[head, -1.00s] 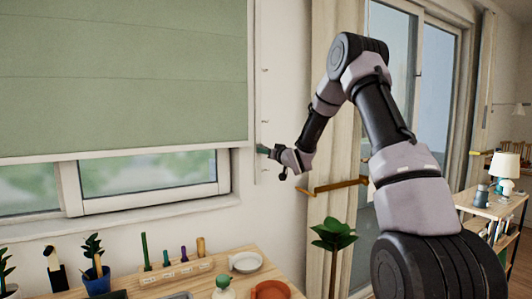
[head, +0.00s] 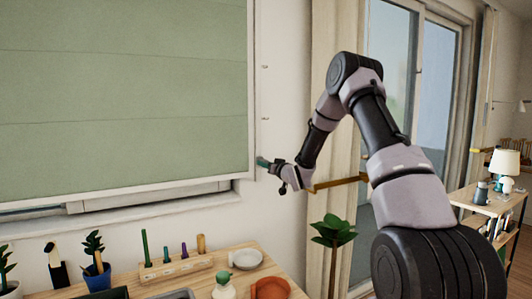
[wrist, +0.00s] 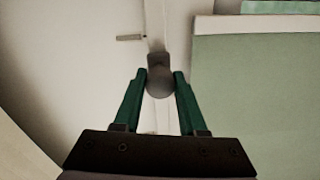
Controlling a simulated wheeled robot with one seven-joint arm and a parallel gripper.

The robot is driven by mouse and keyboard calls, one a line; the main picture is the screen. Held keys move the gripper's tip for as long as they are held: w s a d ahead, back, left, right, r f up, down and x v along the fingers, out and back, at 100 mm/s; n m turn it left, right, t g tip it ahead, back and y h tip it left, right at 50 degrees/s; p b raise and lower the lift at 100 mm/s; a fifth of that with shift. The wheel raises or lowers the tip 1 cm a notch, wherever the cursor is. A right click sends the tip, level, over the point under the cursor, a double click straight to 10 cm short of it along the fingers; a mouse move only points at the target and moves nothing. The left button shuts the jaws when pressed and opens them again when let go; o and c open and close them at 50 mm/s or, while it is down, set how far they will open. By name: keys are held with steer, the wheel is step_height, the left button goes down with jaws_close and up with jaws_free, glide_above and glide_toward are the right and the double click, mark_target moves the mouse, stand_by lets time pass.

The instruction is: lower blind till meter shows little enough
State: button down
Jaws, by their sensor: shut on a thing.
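The green blind (head: 120,100) hangs over the window at the left in the head view. Its bottom edge is low, with only a thin strip of window under it. In the wrist view part of the blind (wrist: 260,95) is at right. My gripper (head: 263,163) is beside the blind's right edge, near the wall. In the wrist view its green fingers (wrist: 160,82) are shut on a grey knob (wrist: 159,66) on a thin vertical cord or rail (wrist: 156,22). The head view does not show the knob clearly. I cannot make out a meter or its reading.
A wooden table (head: 230,285) below holds potted plants, a pen holder (head: 176,272), a white dish (head: 247,259) and an orange dish (head: 270,288). A leafy plant (head: 333,232) and a curtain (head: 335,130) with a gold bar are right of my gripper.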

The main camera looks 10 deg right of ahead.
step_height(320, 180, down, 5)
steer(key=shift+r, duration=0.15)
steer(key=shift+s, duration=0.1)
steer(key=shift+c, duration=2.2)
jaws_free()
steer(key=v, duration=1)
steer(key=shift+s, duration=0.3)
steer(key=shift+d+r, duration=0.15)
steer(key=shift+d, duration=0.05)
